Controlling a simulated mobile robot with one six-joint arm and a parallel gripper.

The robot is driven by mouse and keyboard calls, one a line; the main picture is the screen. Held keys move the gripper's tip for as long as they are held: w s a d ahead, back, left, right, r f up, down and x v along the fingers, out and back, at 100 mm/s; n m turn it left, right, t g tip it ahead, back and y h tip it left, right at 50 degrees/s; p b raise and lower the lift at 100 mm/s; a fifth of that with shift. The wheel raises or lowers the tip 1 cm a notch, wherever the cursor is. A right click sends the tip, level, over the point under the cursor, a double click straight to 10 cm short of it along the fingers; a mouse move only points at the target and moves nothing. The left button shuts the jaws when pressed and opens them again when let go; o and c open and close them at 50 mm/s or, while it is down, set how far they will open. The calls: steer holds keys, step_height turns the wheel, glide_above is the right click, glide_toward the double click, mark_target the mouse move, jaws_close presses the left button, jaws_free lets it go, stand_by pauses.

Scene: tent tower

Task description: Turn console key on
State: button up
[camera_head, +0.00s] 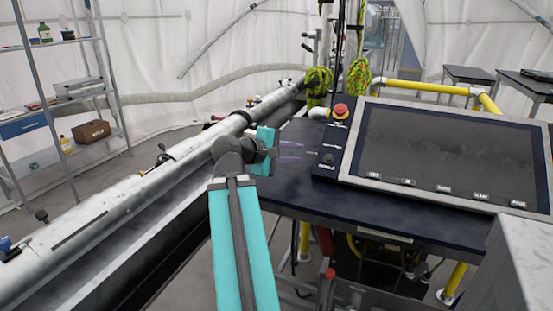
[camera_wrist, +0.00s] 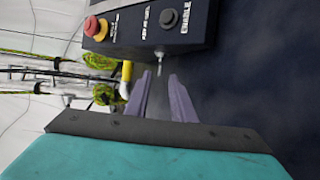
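The console (camera_head: 357,133) has a dark control strip with a red emergency button (camera_head: 340,111) and a black ENABLE knob (camera_head: 328,158). In the wrist view the red button (camera_wrist: 93,26) and the knob (camera_wrist: 168,18) are at the top. A small metallic key-like piece (camera_wrist: 160,66) sticks out of the strip's near side there; I cannot make out its turn position. My gripper (camera_head: 301,151) is left of the console strip. Its two purple fingers (camera_wrist: 160,76) are apart, with the key-like piece just ahead of and between their tips. I cannot tell whether they touch it.
The console's large dark screen (camera_head: 445,150) is to the right on a dark blue desk (camera_head: 390,222). A long metal beam (camera_head: 130,200) runs along the left. A shelf rack (camera_head: 85,95) stands at the far left. Yellow-green ropes (camera_head: 359,75) hang behind the console.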

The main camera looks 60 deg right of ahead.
steer(key=shift+b+v, duration=1.65)
steer(key=shift+v, duration=2.3)
